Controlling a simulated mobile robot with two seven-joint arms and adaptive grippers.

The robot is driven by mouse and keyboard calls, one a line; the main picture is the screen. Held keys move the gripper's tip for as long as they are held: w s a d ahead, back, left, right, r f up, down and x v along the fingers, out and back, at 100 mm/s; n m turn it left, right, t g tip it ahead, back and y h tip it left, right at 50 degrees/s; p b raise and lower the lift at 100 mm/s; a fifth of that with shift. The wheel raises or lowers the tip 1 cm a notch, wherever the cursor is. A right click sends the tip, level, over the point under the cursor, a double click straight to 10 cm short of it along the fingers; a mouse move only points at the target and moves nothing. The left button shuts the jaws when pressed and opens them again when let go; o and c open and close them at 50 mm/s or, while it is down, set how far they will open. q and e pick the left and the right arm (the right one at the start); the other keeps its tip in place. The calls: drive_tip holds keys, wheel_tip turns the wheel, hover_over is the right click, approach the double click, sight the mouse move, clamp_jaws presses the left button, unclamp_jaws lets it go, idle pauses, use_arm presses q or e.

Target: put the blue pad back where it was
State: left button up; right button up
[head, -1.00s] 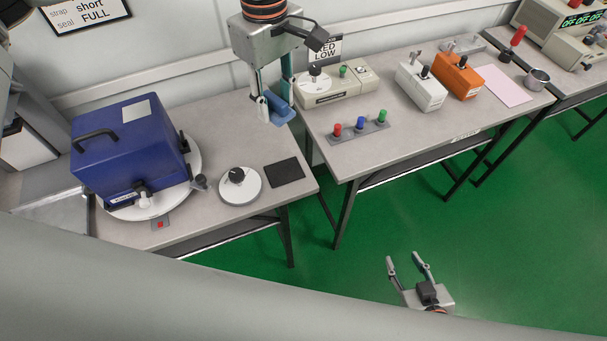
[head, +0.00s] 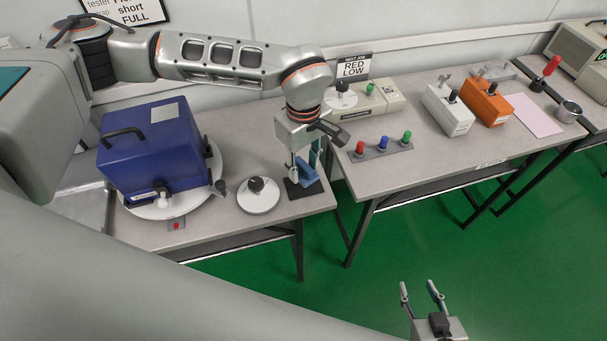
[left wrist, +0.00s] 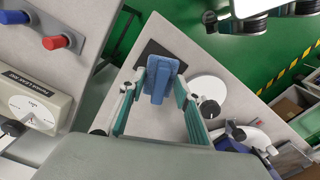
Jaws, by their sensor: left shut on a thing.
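The blue pad (head: 306,174) is held between the fingers of my left gripper (head: 305,165), over the black mat (head: 293,193) at the right end of the left table. In the left wrist view the blue pad (left wrist: 161,76) stands between the two fingertips, and the black mat (left wrist: 150,50) shows behind it, partly covered. I cannot tell whether the pad touches the mat. My right gripper (head: 421,295) is open and empty, low over the green floor.
A white round dial with a black knob (head: 258,197) sits just left of the mat. A blue box (head: 150,150) stands on a white turntable further left. On the right table are a strip with red, blue and green knobs (head: 381,150) and a beige tester (head: 365,105).

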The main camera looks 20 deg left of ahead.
sight(303, 177)
use_arm(q)
wheel_tip(303, 177, down, 4)
drive_tip(key=shift+s+r, duration=0.1)
drive_tip(key=shift+r, duration=0.05)
drive_tip(key=shift+f, duration=0.3)
drive_tip(key=o, duration=1)
drive_tip(key=shift+o, duration=0.2)
wheel_tip(303, 177, up, 12)
drive_tip(key=shift+r, duration=0.2)
